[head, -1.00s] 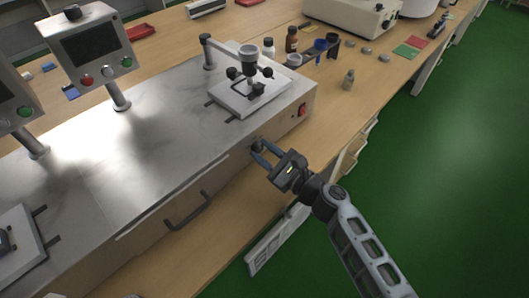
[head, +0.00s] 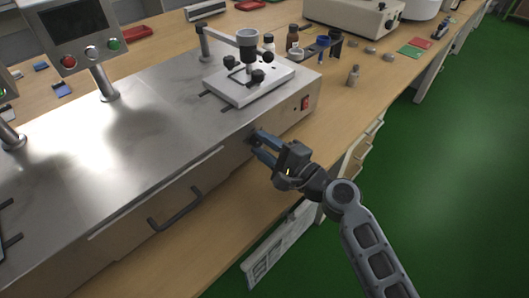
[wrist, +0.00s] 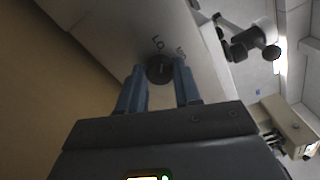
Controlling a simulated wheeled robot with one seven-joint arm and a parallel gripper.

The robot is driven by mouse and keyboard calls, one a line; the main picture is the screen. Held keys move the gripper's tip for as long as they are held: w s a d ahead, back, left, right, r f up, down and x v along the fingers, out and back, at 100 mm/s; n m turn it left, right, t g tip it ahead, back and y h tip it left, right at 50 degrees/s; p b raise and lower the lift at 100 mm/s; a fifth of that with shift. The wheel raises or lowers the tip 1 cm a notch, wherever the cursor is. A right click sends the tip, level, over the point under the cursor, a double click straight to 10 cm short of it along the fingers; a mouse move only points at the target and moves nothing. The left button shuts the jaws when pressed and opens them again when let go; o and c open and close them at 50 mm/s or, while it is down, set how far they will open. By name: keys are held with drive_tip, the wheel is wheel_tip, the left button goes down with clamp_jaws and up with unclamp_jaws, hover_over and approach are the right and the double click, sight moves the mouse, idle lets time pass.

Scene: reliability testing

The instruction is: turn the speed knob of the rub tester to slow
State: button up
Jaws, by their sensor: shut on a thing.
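The rub tester (head: 130,130) is a long metal-topped bench unit with a front panel. Its speed knob (wrist: 159,70) is a small dark round knob on that panel, seen in the wrist view between my two blue fingers. Small dark markings show on the panel just beyond the knob; I cannot read them surely. My gripper (head: 257,143) is shut on the knob, one finger on each side; it also shows in the wrist view (wrist: 159,76). In the head view the fingers hide the knob. I cannot tell the knob's setting.
A red switch (head: 305,103) is on the panel, right of my gripper. A black handle (head: 175,208) is at the lower left. The rubbing arm (head: 247,50) stands over a white plate on top.

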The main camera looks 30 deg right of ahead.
drive_tip(key=shift+f+n+b, duration=0.1)
drive_tip(key=shift+n+b, duration=0.65)
drive_tip(key=shift+n, duration=0.25)
drive_tip(key=o, duration=1)
drive_tip(key=shift+o, duration=0.2)
drive_tip(key=shift+b+v, duration=0.65)
drive_tip(key=shift+v, duration=3.25)
drive_tip(key=shift+s, duration=0.1)
